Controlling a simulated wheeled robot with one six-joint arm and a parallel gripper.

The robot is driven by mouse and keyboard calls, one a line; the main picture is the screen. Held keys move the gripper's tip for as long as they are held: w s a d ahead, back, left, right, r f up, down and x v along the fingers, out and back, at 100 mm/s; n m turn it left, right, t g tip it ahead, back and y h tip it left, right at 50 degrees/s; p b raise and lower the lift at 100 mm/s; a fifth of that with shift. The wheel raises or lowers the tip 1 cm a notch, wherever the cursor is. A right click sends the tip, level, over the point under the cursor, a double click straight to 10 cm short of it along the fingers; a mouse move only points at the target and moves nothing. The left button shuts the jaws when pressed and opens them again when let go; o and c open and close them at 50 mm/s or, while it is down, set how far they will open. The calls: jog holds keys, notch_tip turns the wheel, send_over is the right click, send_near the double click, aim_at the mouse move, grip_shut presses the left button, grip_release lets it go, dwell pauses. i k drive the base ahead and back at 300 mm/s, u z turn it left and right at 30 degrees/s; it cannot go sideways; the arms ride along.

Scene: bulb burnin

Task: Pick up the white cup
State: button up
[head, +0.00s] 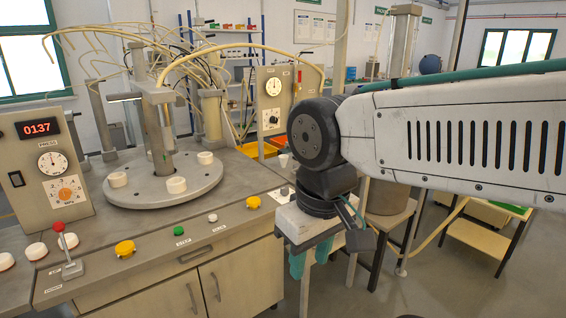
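A small pale cup-like shape (284,161) shows just left of my arm's dark joint, at the back of the bench; it is small and I cannot be sure it is the white cup. Several short white round pieces, one at the front (177,185), sit on the grey round turntable (150,198). My gripper (309,258) hangs pointing down in front of the bench's right end, well to the right of the turntable. Its teal fingers show below the pale gripper body. I see nothing held, but the fingertips are small and partly hidden, so their opening is unclear.
The bench (225,225) carries yellow buttons, white knobs and a red-topped lever (70,262) along its front. A post and hoses rise over the turntable. A gauge box (272,100) stands behind.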

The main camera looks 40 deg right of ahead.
aim_at(284, 162)
jog(key=k, duration=0.35)
jog(key=u, duration=0.6)
jog(key=i, duration=0.9)
jog(key=z, duration=1)
jog(key=i, duration=0.8)
jog(key=z, duration=0.8)
